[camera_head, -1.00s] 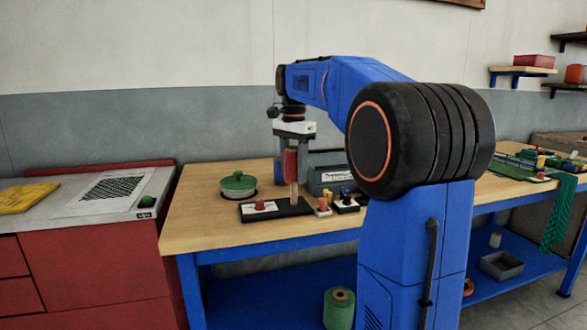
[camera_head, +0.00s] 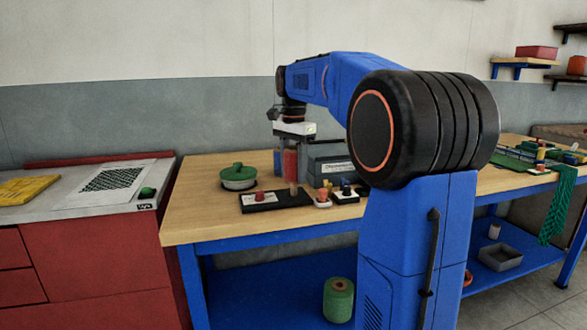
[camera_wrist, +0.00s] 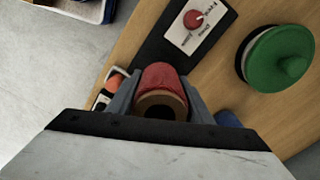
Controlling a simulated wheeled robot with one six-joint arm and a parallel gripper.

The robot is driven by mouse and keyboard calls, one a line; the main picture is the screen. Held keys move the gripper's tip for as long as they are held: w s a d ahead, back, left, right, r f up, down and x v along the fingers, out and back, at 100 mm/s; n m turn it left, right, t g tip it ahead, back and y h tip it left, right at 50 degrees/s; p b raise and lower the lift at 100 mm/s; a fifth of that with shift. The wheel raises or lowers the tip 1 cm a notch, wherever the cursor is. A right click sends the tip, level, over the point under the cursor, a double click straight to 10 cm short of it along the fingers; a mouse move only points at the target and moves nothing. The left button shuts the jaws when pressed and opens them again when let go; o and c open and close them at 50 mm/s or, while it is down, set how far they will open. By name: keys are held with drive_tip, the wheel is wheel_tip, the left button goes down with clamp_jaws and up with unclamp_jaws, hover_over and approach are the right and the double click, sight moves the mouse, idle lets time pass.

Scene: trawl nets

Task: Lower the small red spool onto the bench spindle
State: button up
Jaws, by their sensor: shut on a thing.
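The small red spool (camera_head: 290,163) is upright between the two fingers of my gripper (camera_head: 290,160), which is shut on it. In the wrist view the red spool (camera_wrist: 163,76) shows its tan end and dark centre hole, with a finger on each side. Below it in the head view, a short length of the pale upright spindle (camera_head: 294,188) shows above a black base plate (camera_head: 285,203). The spool lines up with the spindle there. I cannot tell whether the spindle's tip is inside the spool; the wrist view does not show it.
On the wooden bench (camera_head: 200,215), a white card with a red knob (camera_head: 258,197) lies on the plate's left part. A green-lidded pot (camera_head: 238,176) stands at left. Small coloured pieces (camera_head: 344,192) and a grey box (camera_head: 330,168) are close on the right.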

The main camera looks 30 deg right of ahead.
drive_tip(key=shift+f, duration=0.2)
drive_tip(key=shift+f, duration=0.4)
drive_tip(key=shift+f, duration=0.3)
drive_tip(key=shift+f, duration=0.4)
drive_tip(key=shift+f, duration=0.6)
drive_tip(key=o, duration=1.2)
wheel_tip(320, 180, up, 17)
drive_tip(key=shift+r, duration=0.2)
